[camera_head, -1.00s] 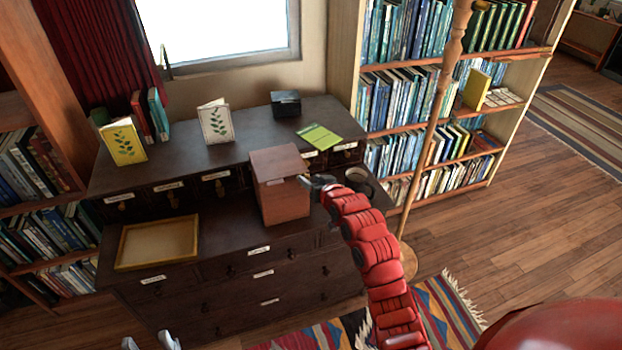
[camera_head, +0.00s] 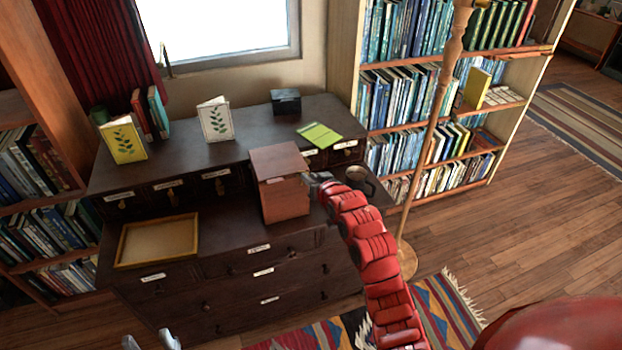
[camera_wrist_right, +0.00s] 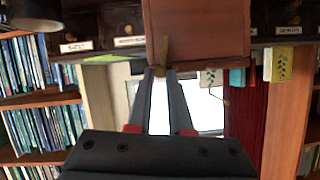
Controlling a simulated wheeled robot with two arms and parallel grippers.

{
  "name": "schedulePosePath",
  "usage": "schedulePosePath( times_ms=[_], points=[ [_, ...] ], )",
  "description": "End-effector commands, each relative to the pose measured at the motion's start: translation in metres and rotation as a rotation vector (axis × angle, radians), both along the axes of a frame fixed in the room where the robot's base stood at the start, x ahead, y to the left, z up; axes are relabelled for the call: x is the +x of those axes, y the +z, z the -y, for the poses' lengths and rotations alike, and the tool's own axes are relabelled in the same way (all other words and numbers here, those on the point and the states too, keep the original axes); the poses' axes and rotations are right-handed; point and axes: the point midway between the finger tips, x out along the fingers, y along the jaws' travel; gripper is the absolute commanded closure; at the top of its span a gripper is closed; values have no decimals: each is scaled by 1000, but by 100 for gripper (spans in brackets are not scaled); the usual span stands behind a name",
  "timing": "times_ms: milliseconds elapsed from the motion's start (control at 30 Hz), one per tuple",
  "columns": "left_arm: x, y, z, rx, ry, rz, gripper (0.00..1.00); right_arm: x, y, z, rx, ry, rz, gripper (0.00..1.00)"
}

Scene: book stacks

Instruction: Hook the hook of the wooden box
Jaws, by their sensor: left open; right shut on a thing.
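The reddish-brown wooden box (camera_head: 285,201) stands upright on the dark cabinet's lower top, with its lid down. In the right wrist view the box (camera_wrist_right: 200,28) fills the top middle, with a small brass hook (camera_wrist_right: 164,48) on its face. My right gripper (camera_wrist_right: 161,72) is at the box's right side in the head view (camera_head: 317,180). Its fingertips are closed together on the hook. Whether the hook is engaged in a catch cannot be told. My left gripper (camera_head: 151,340) is open and empty at the bottom left edge, well below and away from the box.
A wooden tray (camera_head: 122,246) lies left of the box, with bare top between. A dark mug (camera_head: 359,176) stands close behind my right gripper. The raised back shelf holds standing books, a green booklet (camera_head: 320,135) and a black box (camera_head: 286,102). A lamp pole (camera_head: 430,130) rises at right.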

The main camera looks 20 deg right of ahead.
Motion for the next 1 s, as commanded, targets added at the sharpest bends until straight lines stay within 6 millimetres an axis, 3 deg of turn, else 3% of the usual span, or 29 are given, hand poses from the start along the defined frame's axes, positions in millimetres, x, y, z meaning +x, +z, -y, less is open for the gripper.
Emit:
schedulePosePath(
  times_ms=[167, 500, 533, 667, 1000],
  points=[
    [0, -22, 0, 0, 0, 0, 50, 0, -3, -11, -153, 4, 11, 100],
    [0, -22, 0, 0, 0, 0, 50, -1, 0, -11, -194, 1, 4, 100],
    [0, -22, 0, 0, 0, 0, 50, -1, 1, -11, -194, 0, 5, 78],
    [0, -22, 0, 0, 0, 0, 50, -1, 1, -11, -194, 0, 5, 54],
    [0, -22, 0, 0, 0, 0, 50, -1, 1, -11, -193, 0, 6, 51]
  ],
)
